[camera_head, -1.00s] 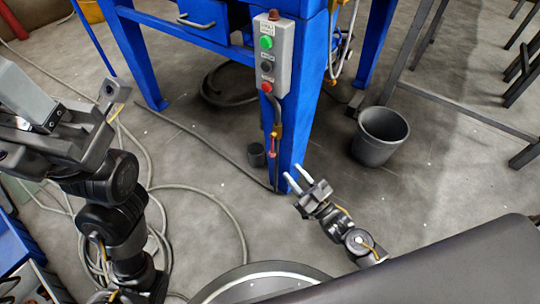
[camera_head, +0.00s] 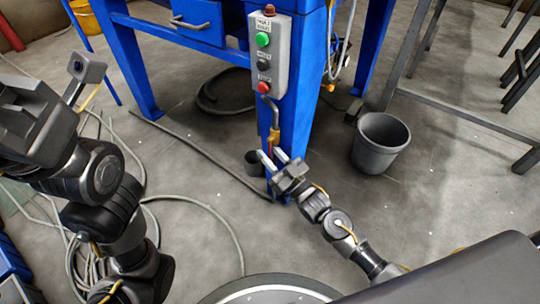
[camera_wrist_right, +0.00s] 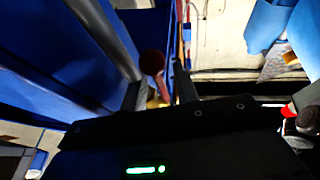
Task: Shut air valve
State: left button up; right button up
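The air valve (camera_head: 275,136) is a brass-coloured fitting on the pipe that runs down the front blue leg of the machine. Its red handle (camera_head: 269,150) hangs below it and is partly hidden behind my fingers.
A control box (camera_head: 270,55) with green, black and red buttons is fixed above the valve. A grey bucket (camera_head: 380,143) stands to the right. Hoses (camera_head: 200,200) lie on the floor at left.

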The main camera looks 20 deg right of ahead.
jog(key=shift+w+a+r, duration=0.1)
jog(key=shift+w, duration=0.05)
grip_shut()
dwell(0.4)
